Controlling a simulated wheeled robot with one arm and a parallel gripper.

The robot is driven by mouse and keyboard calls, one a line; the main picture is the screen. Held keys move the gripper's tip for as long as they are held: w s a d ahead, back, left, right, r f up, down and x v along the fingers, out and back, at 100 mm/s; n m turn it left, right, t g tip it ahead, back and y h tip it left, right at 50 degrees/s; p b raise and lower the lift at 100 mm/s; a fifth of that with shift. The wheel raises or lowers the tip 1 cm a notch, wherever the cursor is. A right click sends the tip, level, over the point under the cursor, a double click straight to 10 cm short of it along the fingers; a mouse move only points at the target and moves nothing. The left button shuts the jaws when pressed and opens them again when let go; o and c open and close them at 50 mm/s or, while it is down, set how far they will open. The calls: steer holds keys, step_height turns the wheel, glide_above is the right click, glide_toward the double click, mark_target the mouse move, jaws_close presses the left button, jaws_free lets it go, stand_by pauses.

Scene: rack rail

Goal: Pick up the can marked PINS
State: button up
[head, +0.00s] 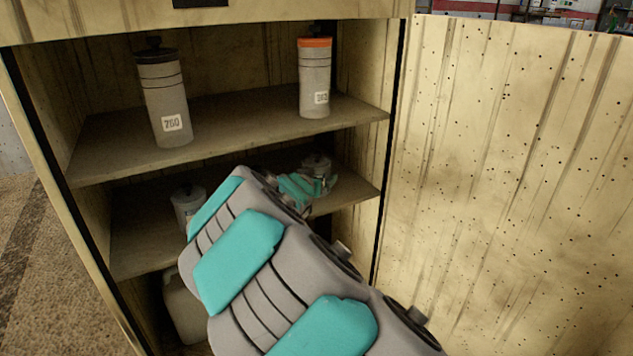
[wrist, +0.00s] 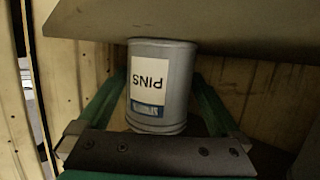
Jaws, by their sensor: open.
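The can marked PINS (wrist: 160,97) is a grey cylinder with a white and blue label. In the wrist view it appears upside down, with its base against the shelf surface at the top. In the head view a grey can (head: 316,162) stands at the right of the middle shelf, partly hidden by my gripper (head: 302,188). My gripper (wrist: 158,84) is open, with one green finger on each side of the PINS can. I cannot tell whether either finger touches it.
The middle shelf (head: 140,240) also holds another can (head: 187,203) at left. The upper shelf (head: 235,118) bears a can marked 750 (head: 163,100) and an orange-topped can (head: 315,75). A pale jug (head: 182,305) stands below. The cabinet's open door (head: 500,180) is at right.

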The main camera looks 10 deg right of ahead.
steer(key=shift+w+d, duration=0.15)
steer(key=c, duration=1.4)
